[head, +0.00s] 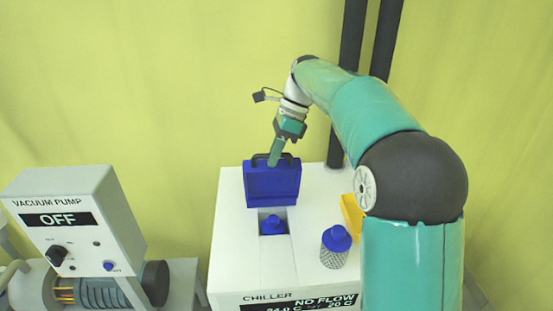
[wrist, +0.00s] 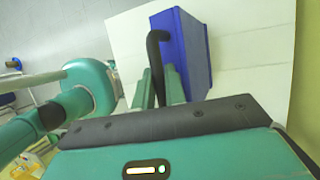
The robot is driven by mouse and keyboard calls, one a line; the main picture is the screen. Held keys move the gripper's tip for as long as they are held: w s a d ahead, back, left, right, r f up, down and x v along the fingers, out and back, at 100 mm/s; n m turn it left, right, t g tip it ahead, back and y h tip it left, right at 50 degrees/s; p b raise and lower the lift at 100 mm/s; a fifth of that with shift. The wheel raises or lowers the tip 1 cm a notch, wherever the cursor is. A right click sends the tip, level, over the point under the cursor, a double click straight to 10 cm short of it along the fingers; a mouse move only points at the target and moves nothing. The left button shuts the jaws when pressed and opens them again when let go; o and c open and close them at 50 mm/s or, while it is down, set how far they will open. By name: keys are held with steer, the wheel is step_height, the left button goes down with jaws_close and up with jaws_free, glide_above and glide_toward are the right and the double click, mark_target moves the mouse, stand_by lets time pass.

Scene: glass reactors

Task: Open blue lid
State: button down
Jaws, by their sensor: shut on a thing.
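The blue lid (head: 272,184) stands tilted up at the back of a rectangular opening (head: 272,247) in the top of the white chiller (head: 235,240). A blue cap (head: 273,224) shows inside that opening. My gripper (head: 274,160) is at the lid's top edge, shut on its black handle (head: 256,158). In the wrist view the lid (wrist: 190,50) is a blue slab beside the white chiller top, and the curved black handle (wrist: 155,50) runs down between my gripper's green fingers (wrist: 160,86). The handle's far part is hidden by the fingers.
A mesh cylinder with a blue cap (head: 336,243) stands on the chiller to the right of the opening. A yellow object (head: 351,214) is behind it, partly hidden by my arm. A vacuum pump (head: 70,220) reading OFF stands at left. Dark vertical pipes (head: 352,40) rise behind.

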steer(key=w, duration=0.7)
steer(key=shift+d+r, duration=0.2)
steer(key=shift+r, duration=0.1)
steer(key=c, duration=1.5)
jaws_free()
steer(key=shift+r, duration=0.1)
steer(key=shift+o, duration=0.2)
steer(key=shift+a, duration=0.1)
steer(key=shift+r, duration=0.1)
steer(key=s+d+r, duration=0.2)
steer(key=s+r, duration=1)
steer(key=s, duration=0.2)
steer(key=shift+r, duration=0.4)
